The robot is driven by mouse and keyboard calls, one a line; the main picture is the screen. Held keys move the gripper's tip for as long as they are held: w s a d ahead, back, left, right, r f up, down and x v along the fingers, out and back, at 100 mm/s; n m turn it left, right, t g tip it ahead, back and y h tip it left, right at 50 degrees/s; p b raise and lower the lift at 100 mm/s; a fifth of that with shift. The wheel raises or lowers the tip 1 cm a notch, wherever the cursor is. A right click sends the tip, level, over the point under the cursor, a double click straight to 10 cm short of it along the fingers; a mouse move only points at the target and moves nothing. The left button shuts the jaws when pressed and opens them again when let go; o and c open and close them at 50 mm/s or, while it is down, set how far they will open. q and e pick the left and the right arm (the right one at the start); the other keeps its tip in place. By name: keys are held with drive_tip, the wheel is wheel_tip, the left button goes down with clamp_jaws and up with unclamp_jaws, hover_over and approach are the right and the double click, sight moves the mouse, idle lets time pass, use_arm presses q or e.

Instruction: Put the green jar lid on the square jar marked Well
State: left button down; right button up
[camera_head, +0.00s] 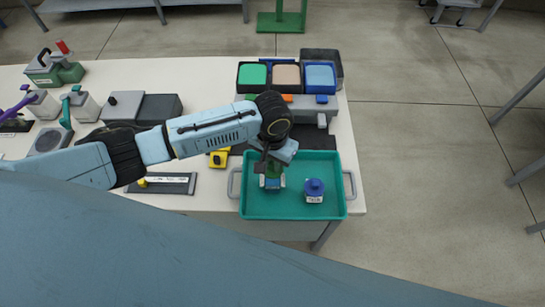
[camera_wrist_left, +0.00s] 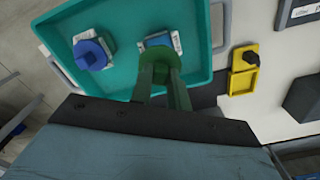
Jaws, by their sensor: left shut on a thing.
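The teal tray (camera_head: 330,212) sits at the right end of the table and holds two small square jars with white labels. One jar (camera_head: 272,184) is open-looking and under my left gripper (camera_head: 270,168); it also shows in the wrist view (camera_wrist_left: 158,39). My left gripper points down and is shut on the green jar lid (camera_wrist_left: 162,58), just over this jar. I cannot tell whether lid and jar touch. The other jar (camera_head: 314,198) has a blue lid (camera_head: 314,186) and stands to the right. The labels are too small to read. My right gripper is not in view.
Bins with green, tan and blue contents (camera_head: 287,76) stand behind the tray. A yellow holder (camera_head: 219,159) lies left of it, and a dark labelled plate (camera_head: 165,184) further left. Tray handles (camera_head: 350,185) stick out at both sides. The tray's front right is clear.

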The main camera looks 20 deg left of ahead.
sight(272, 170)
use_arm(q)
drive_tip(key=shift+f+b, duration=1.45)
drive_tip(key=shift+b, duration=0.05)
drive_tip(key=shift+f+b, duration=0.3)
drive_tip(key=shift+f, duration=0.65)
drive_tip(key=c, duration=1.3)
unclamp_jaws()
drive_tip(key=shift+o, duration=0.2)
wheel_tip(272, 170, up, 7)
drive_tip(key=p, duration=0.8)
drive_tip(key=shift+p, duration=0.4)
drive_tip(key=shift+d, duration=0.1)
